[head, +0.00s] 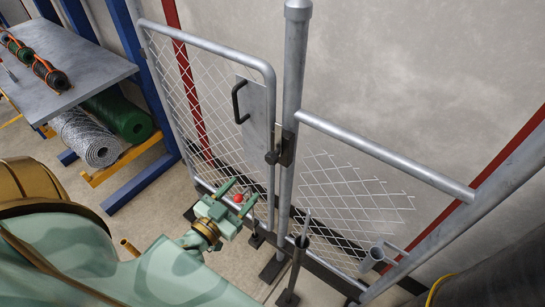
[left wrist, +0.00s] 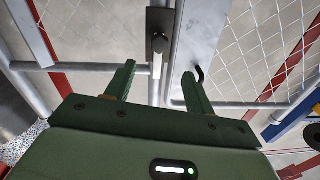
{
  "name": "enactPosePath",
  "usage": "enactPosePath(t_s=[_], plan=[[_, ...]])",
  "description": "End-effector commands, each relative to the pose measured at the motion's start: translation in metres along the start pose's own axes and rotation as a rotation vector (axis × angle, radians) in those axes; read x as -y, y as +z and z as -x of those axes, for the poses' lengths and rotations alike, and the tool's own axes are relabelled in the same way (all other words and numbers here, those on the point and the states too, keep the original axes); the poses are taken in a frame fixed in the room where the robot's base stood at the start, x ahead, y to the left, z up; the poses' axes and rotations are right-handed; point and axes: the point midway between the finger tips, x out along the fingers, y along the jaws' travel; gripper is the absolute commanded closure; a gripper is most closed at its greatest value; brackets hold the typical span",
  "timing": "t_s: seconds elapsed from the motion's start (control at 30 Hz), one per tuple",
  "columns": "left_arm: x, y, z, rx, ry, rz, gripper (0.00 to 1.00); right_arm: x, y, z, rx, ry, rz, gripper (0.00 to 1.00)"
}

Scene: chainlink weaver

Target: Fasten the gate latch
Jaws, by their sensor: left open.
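The gate (head: 222,52) is a grey tube frame with wire mesh, standing beside a tall steel post (head: 294,75). A metal plate with a black pull handle (head: 236,103) is on the gate. The dark latch (head: 280,153) sits at the post, by the gate's edge; I cannot tell whether it is engaged. In the left wrist view the latch (left wrist: 159,42) shows just beyond my fingertips, roughly between them. My left gripper (head: 245,189) is open and empty, below and left of the latch, apart from it. The right gripper is not in view.
A red ball (head: 238,198) shows near my left fingers. A fixed mesh panel with a top rail (head: 385,153) is right of the post. An upright rod in a dark sleeve (head: 293,270) stands in front. A rack with a grey shelf (head: 90,72) and mesh rolls is at left.

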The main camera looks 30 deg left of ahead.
Motion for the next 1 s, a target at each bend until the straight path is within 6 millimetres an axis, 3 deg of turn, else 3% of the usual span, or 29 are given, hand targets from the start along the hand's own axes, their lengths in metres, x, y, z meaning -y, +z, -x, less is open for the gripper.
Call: enactPosePath(t_s=[0.3,0.5,0.7,0.97,1.0], plan=[[0.000,0.000,-0.083,-0.002,0.001,0.000,0.46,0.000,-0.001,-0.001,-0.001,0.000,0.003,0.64],[0.000,0.001,-0.119,0.001,0.001,0.001,0.46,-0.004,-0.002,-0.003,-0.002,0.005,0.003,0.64],[-0.001,0.001,-0.134,0.003,0.002,0.001,0.46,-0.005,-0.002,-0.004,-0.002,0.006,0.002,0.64],[-0.001,0.001,-0.135,0.004,0.002,0.001,0.46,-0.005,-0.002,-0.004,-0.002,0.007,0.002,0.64],[-0.001,0.001,-0.135,0.004,0.002,0.001,0.54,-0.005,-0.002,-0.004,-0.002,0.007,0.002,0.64]])
